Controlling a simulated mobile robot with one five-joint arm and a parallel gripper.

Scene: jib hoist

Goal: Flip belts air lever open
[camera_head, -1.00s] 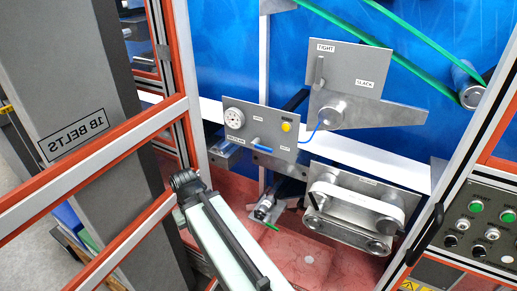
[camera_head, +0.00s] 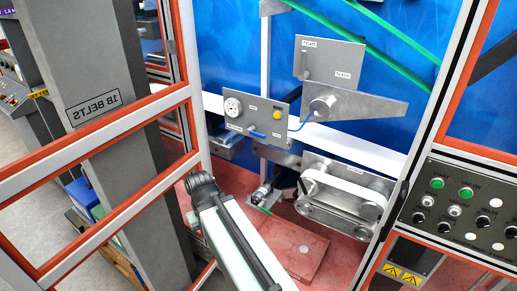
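A small grey panel (camera_head: 268,124) hangs on the machine in the middle of the view, with a round white gauge (camera_head: 232,107) and a yellow button (camera_head: 277,115). A short blue-handled lever (camera_head: 257,134) sits at its lower edge, lying roughly along the panel; its small labels cannot be read. Lower down is a metal fitting with a green-tipped handle (camera_head: 265,210). My arm rises from the bottom to a dark joint below and left of the panel, apart from it. My gripper is not visible, so I cannot tell what it holds.
Behind the panel is a TIGHT/SLACK plate (camera_head: 330,62). A belt roller unit (camera_head: 343,199) lies lower right, and a button panel (camera_head: 459,207) is at far right. A frame upright (camera_head: 425,120) stands between.

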